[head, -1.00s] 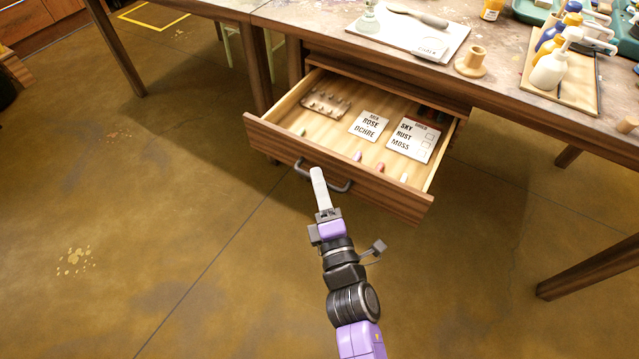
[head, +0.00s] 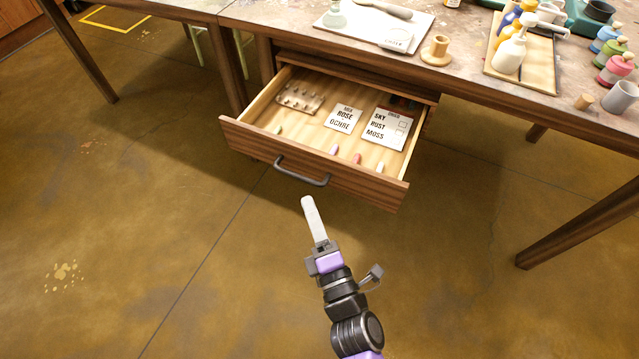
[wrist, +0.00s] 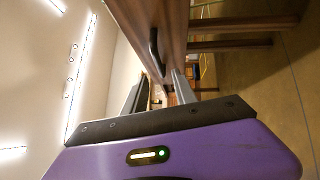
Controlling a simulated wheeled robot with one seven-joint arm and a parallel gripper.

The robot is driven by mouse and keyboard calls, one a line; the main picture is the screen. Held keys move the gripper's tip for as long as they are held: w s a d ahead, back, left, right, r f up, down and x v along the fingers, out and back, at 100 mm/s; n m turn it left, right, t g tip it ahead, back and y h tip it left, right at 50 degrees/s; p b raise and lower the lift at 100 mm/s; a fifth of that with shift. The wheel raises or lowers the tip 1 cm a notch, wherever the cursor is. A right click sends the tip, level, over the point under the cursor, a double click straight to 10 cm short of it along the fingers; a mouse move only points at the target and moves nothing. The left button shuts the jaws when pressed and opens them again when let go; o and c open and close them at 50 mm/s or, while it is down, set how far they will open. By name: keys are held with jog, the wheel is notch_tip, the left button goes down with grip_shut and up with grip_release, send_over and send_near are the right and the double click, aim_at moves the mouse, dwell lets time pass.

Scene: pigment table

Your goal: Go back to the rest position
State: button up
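My gripper (head: 308,203) is in front of the open drawer, below and to the right of the drawer handle (head: 302,172) in the head view. Its fingers look edge-on there. In the wrist view, the two fingers of my gripper (wrist: 160,80) stand apart with nothing between them. The dark handle (wrist: 155,50) shows beyond the fingers on the wooden drawer front (wrist: 172,22). The gripper appears clear of the handle.
The open drawer (head: 290,140) sticks out from under the worktable (head: 275,22). It holds a ROSE/OCHRE card (head: 344,118), a SKY/RUST/MOSS card (head: 387,127) and several small sticks. Bottles stand on the tabletop. A table leg (head: 580,225) is at right. The floor at left is clear.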

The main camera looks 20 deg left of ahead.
jog(key=shift+m, duration=0.3)
jog(key=s+d+r+m+t+h, duration=0.2)
jog(key=s+d+r+m+h, duration=0.15)
jog(key=d+m, duration=0.6)
jog(key=s+d+r+m+t+h, duration=0.25)
jog(key=s+d+m, duration=0.25)
jog(key=d+m, duration=0.5)
jog(key=s+d+r+m+g+h, duration=0.15)
jog(key=s+d+m+h, duration=0.25)
jog(key=s+d, duration=0.45)
jog(key=s+d+r+m+g+h, duration=0.15)
jog(key=s+d+m+h, duration=0.3)
jog(key=s+d, duration=0.45)
notch_tip(320, 180, up, 22)
jog(key=p, duration=2.2)
jog(key=shift+a+y, duration=0.35)
jog(key=shift+a, duration=0.1)
